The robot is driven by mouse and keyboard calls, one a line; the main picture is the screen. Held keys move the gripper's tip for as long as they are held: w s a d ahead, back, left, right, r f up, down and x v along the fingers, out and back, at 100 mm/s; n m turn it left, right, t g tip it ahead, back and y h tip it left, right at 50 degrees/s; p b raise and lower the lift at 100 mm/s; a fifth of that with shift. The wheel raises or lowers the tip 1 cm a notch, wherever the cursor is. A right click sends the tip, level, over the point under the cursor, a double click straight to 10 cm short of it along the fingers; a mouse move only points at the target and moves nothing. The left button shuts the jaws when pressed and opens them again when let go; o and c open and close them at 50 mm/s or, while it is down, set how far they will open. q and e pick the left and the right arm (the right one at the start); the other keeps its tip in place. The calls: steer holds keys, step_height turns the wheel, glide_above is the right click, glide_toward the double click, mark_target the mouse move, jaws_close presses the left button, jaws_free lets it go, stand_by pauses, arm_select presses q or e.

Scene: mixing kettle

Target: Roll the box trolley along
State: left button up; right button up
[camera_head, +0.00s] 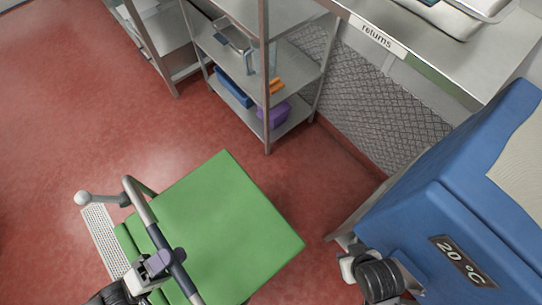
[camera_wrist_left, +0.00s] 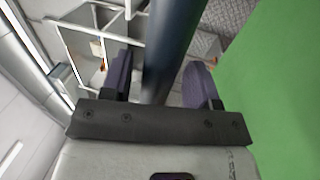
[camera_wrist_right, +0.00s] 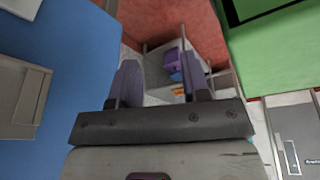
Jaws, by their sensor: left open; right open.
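The box trolley shows in the head view as a green box top (camera_head: 225,225) with a curved metal push bar (camera_head: 142,200) at its left side. My left gripper (camera_head: 168,259) is at the dark lower part of that bar. In the left wrist view the bar (camera_wrist_left: 172,45) passes between the two open purple fingers, with the green box at the right. My right gripper (camera_wrist_right: 165,85) is open, with nothing between its fingers in the right wrist view. In the head view its arm is beside the blue container, and its fingers are hard to make out.
A blue container (camera_head: 425,235) marked 20 °C stands at the right. A steel shelf rack (camera_head: 290,75) with bins stands behind the trolley, beside a counter labelled returns (camera_head: 376,37). A floor grate (camera_head: 104,240) lies left of the trolley. Red floor (camera_head: 90,110) is clear at the left.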

arm_select(q)
steer(key=shift+p+v, duration=0.35)
steer(key=shift+v, duration=2.1)
